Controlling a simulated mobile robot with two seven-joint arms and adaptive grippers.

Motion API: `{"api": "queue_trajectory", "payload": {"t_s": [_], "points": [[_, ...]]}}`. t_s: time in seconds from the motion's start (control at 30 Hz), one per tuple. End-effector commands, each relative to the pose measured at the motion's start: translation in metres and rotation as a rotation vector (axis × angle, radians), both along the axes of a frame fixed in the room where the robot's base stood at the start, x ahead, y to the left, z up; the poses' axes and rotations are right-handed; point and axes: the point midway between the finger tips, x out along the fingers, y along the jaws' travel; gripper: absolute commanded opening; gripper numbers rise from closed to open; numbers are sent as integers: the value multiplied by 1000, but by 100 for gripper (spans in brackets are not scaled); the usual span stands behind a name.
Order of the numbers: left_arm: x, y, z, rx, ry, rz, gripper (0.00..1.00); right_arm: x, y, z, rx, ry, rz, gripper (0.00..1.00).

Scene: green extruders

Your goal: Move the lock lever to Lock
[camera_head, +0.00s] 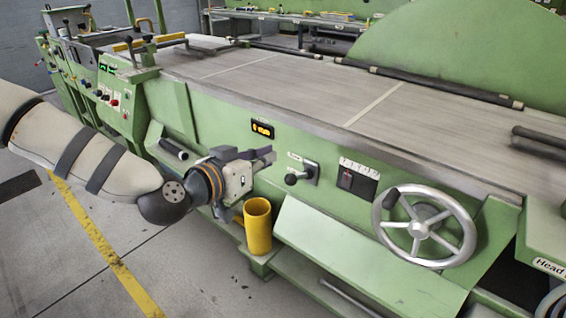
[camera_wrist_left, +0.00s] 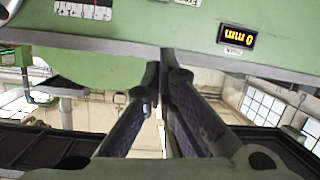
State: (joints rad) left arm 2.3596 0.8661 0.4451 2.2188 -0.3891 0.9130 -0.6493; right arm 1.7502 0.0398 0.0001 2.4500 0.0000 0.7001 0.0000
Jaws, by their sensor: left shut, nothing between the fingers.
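The lock lever (camera_head: 292,179) is a short lever with a dark ball knob on a pale plate on the green machine's front panel. Its knob points left and slightly down in the head view. The small label on the plate is too blurred to read. My left gripper (camera_head: 270,154) is shut and empty, just left of the lever and apart from it, below the yellow-digit display (camera_head: 262,129). In the left wrist view the fingertips (camera_wrist_left: 167,52) are together, and the lever is not visible there. My right gripper is in neither view.
A spoked handwheel (camera_head: 425,228) and a scale plate (camera_head: 357,180) lie right of the lever. A yellow cup (camera_head: 258,226) stands below my left gripper. A sloping green panel (camera_head: 350,258) juts out below the lever. The long machine bed (camera_head: 290,85) is above.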

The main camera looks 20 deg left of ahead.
Motion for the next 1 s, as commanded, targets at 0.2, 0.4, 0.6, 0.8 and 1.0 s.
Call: {"api": "queue_trajectory", "payload": {"t_s": [0.2, 0.4, 0.6, 0.8, 1.0], "points": [[0, 0, 0, 1, -2, 1, 0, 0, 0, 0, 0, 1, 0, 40], [10, -3, -6, 2, 4, 0, 0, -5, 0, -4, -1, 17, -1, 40], [49, -14, -21, 1, 9, 0, 0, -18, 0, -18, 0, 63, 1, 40], [89, -26, -31, 2, 9, 1, 0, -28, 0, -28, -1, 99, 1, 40], [78, -27, -50, -1, 6, 1, 0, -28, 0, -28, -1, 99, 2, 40]]}}
